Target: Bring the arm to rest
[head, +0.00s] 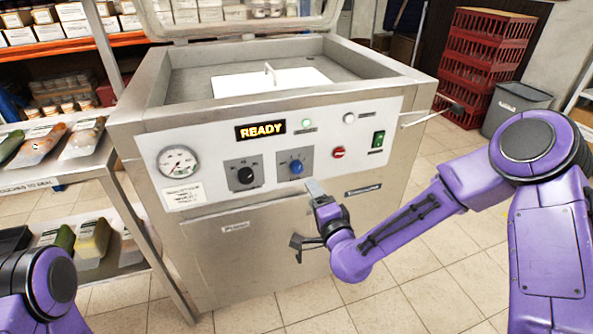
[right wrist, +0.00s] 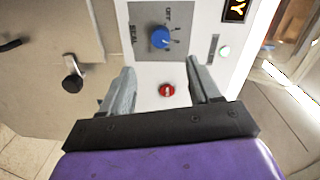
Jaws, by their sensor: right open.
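My right arm (head: 420,215) reaches in from the right in the head view, bent at the elbow. Its gripper (head: 306,216) is in front of the machine's lower control panel, with its fingers spread and nothing between them. In the right wrist view the two fingers of the gripper (right wrist: 160,85) stand apart, facing the panel. A blue knob (right wrist: 160,37) and a red button (right wrist: 167,90) show in the gap; I cannot tell how far off they are. Of my left arm, only a purple part shows at the bottom left; its gripper is out of view.
The steel machine (head: 240,255) has its lid raised, and its display (head: 260,130) reads READY. A lever (head: 432,115) sticks out at its right. Shelves with packs (head: 85,240) stand at left. Red crates (head: 485,60) and a grey bin (head: 515,105) stand behind right. Tiled floor is open at right.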

